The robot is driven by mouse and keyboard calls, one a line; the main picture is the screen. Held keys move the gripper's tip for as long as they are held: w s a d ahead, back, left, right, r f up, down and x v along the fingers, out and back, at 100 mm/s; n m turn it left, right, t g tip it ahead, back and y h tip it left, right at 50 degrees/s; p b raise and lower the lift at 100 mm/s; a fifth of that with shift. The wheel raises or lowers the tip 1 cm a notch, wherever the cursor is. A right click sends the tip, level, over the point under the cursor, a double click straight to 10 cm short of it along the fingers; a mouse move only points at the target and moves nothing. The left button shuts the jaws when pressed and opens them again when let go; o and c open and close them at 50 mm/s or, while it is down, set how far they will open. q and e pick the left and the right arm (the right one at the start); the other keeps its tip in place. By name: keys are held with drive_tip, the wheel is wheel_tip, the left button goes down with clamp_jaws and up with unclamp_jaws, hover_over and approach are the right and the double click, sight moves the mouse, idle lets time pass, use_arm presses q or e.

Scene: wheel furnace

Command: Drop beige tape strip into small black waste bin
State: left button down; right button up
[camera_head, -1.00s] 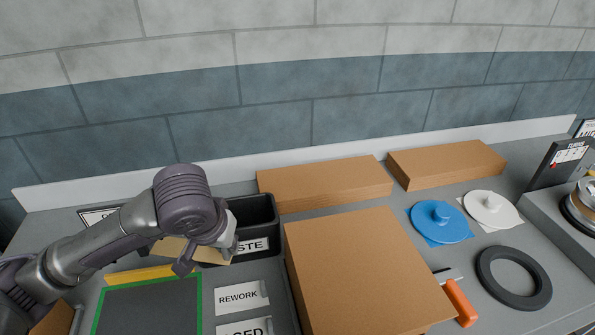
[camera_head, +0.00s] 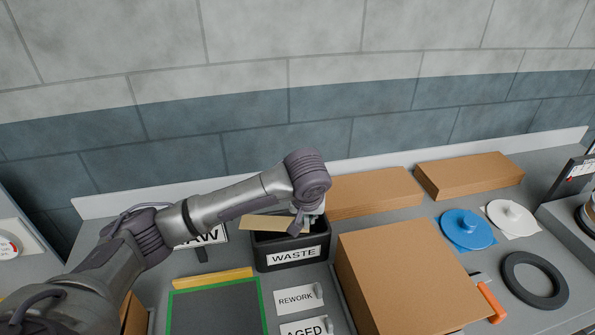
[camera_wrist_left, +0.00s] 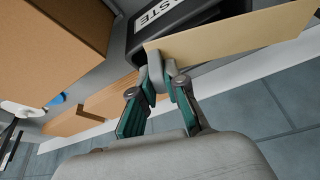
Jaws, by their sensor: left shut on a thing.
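The beige tape strip (camera_head: 270,223) is a thin flat piece held over the small black waste bin (camera_head: 291,261), which carries a WASTE label. My left gripper (camera_head: 304,222) is shut on the strip near one end and is over the right part of the bin. The strip's free part reaches left, past the bin's left edge. In the left wrist view the strip (camera_wrist_left: 235,33) extends right from the fingertips (camera_wrist_left: 157,72), and the bin (camera_wrist_left: 133,35) is behind it. The arm and strip hide part of the bin's opening. My right gripper does not show.
A large cardboard box (camera_head: 405,275) stands right of the bin. A flat box (camera_head: 372,190) lies behind it along the wall. A green-edged dark mat (camera_head: 215,310) and a yellow bar (camera_head: 212,279) are at front left. REWORK (camera_head: 296,299) and AGED labels are before the bin.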

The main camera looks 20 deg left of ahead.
use_arm(q)
drive_tip(key=w+a+n+y+p, duration=0.1)
drive_tip(key=w+a+n+p, duration=0.2)
drive_tip(key=w+a+p, duration=0.3)
use_arm(e)
wheel_tip(320, 180, up, 9)
use_arm(q)
drive_tip(key=shift+g, duration=0.3)
drive_tip(key=f+b, duration=0.2)
drive_tip(key=b, duration=0.1)
drive_tip(key=d+f+b, duration=0.1)
drive_tip(key=f+b, duration=0.2)
drive_tip(key=shift+w+d+f+b, duration=0.1)
drive_tip(key=shift+d+b, duration=0.1)
drive_tip(key=shift+b, duration=0.1)
use_arm(e)
wheel_tip(320, 180, down, 8)
drive_tip(key=shift+d+r, duration=0.25)
use_arm(q)
drive_tip(key=c, duration=1.1)
unclamp_jaws()
drive_tip(key=v, duration=1.2)
use_arm(e)
drive_tip(key=shift+s, duration=0.1)
